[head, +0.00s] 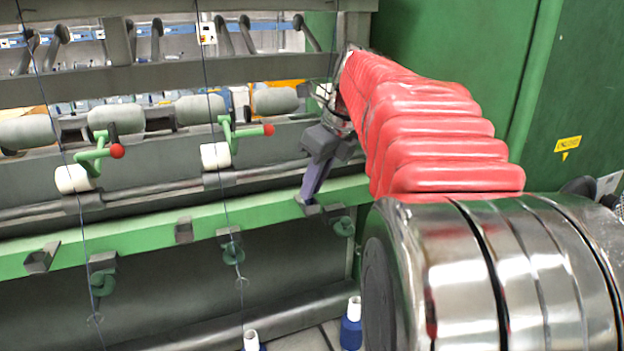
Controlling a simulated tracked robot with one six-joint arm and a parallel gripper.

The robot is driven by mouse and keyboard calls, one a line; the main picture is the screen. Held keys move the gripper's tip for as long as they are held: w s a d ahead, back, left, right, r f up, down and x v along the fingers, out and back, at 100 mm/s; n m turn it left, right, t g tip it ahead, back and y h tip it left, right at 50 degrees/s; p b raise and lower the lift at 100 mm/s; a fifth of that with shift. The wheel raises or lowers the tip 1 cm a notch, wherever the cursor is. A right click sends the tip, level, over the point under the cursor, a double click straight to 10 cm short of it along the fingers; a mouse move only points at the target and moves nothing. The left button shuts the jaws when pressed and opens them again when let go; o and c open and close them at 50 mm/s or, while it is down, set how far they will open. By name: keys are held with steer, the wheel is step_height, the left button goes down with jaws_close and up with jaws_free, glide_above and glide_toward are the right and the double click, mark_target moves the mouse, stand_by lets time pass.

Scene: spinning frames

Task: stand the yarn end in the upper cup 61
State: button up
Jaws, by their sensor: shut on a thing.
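My gripper (328,146) is at the end of my red-sleeved arm, in front of the right end of the spinning frame. It is shut on the yarn end, which is too thin to make out there. A grey-violet bar (314,178) runs down from the gripper towards the green rail. I cannot tell whether it is a finger or a machine part. Small grey cup-like holders sit along the rail, one (308,207) just below the bar and another (183,230) further left. I cannot read any number, so I cannot tell which is upper cup 61.
Dark yarns hang at the left (62,150) and middle (213,120). Green levers with red knobs (117,151) (268,130) stick out from the frame. The green rail (140,240) crosses below. Blue bobbins (351,325) stand at the bottom. A green cabinet (450,45) closes the right side.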

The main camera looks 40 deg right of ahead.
steer(key=shift+f, duration=0.2)
steer(key=o, duration=0.8)
steer(key=shift+r, duration=0.1)
steer(key=v, duration=1.3)
steer(key=shift+s+r, duration=0.15)
steer(key=shift+r, duration=0.1)
stand_by(0.5)
